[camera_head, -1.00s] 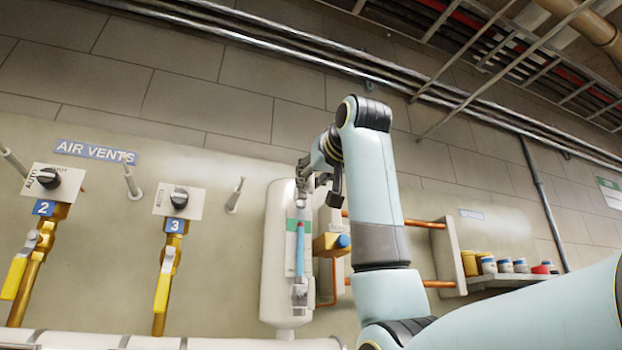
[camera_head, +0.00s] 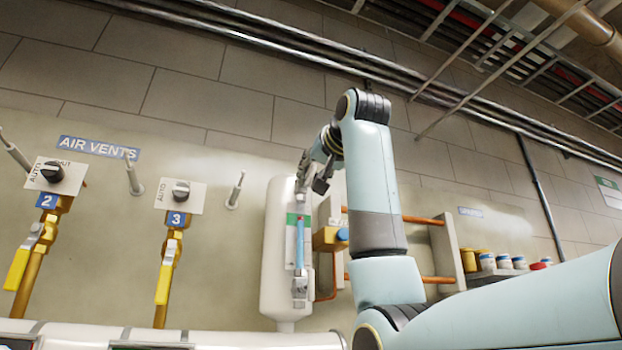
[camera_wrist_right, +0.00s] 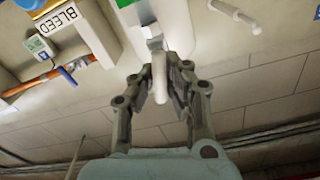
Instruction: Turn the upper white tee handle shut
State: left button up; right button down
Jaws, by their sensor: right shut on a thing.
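The upper white tee handle (camera_wrist_right: 160,82) shows in the right wrist view between the two fingers of my right gripper (camera_wrist_right: 161,72), which is shut on it. In the head view my right gripper (camera_head: 303,178) is at the top of the sight gauge (camera_head: 299,244) on the white vessel (camera_head: 274,260). There the gripper mostly hides the handle, so I cannot tell its angle. The lower gauge fitting (camera_head: 300,287) is free. My left gripper is in neither view.
Copper pipes (camera_head: 422,220) and a yellow-brown valve body (camera_head: 327,238) with a blue cap are right of the vessel. A BLEED label (camera_wrist_right: 58,20) shows in the wrist view. Yellow-handled valves (camera_head: 165,280) stand left. A shelf of jars (camera_head: 504,263) is at the right.

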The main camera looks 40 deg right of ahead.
jog(key=m+b, duration=0.2)
jog(key=m, duration=0.1)
jog(key=m+b, duration=0.2)
jog(key=m, duration=0.2)
jog(key=shift+d+f, duration=0.1)
jog(key=shift+f, duration=0.1)
jog(key=m+b, duration=0.2)
jog(key=m, duration=0.2)
jog(key=shift+f, duration=0.1)
jog(key=shift+m+b, duration=0.8)
jog(key=shift+m, duration=1.1)
jog(key=c, duration=1.4)
grip_release()
jog(key=shift+d, duration=0.1)
jog(key=shift+o, duration=0.2)
jog(key=shift+s, duration=0.2)
jog(key=v, duration=1.1)
jog(key=shift+s+a, duration=0.25)
jog(key=shift+s, duration=0.05)
